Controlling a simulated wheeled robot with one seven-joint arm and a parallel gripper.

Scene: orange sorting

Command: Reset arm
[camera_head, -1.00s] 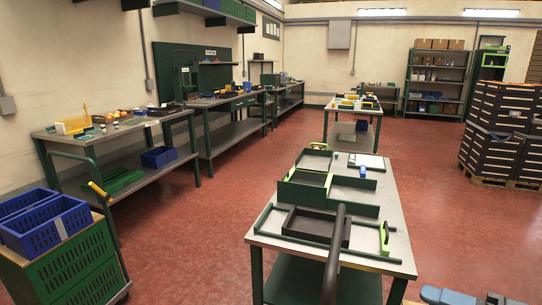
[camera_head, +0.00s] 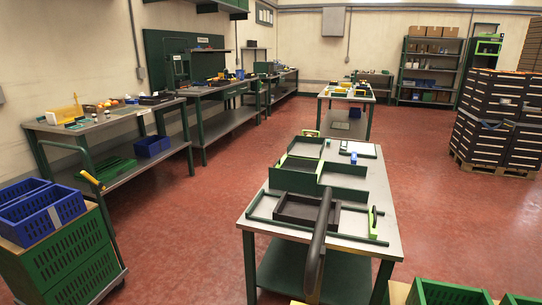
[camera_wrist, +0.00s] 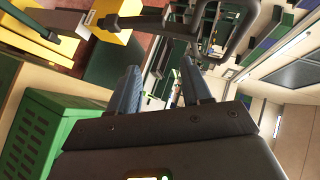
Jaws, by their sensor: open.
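My gripper (camera_wrist: 158,68) shows in the wrist view as two grey-blue fingers spread apart. No object lies between them, and background shows through the gap. In the head view my gripper is not visible. The task names no object. A dark curved bar crosses the front of the nearest workbench (camera_head: 405,246) in the head view; I cannot tell whether it is part of me.
Dark trays (camera_head: 305,210) sit on the nearest workbench. Blue baskets (camera_head: 42,222) top a green crate stack at left. Green crates (camera_head: 450,293) stand at lower right. Black crates (camera_head: 485,118) sit on a pallet. Red floor (camera_head: 440,190) is clear right of the bench.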

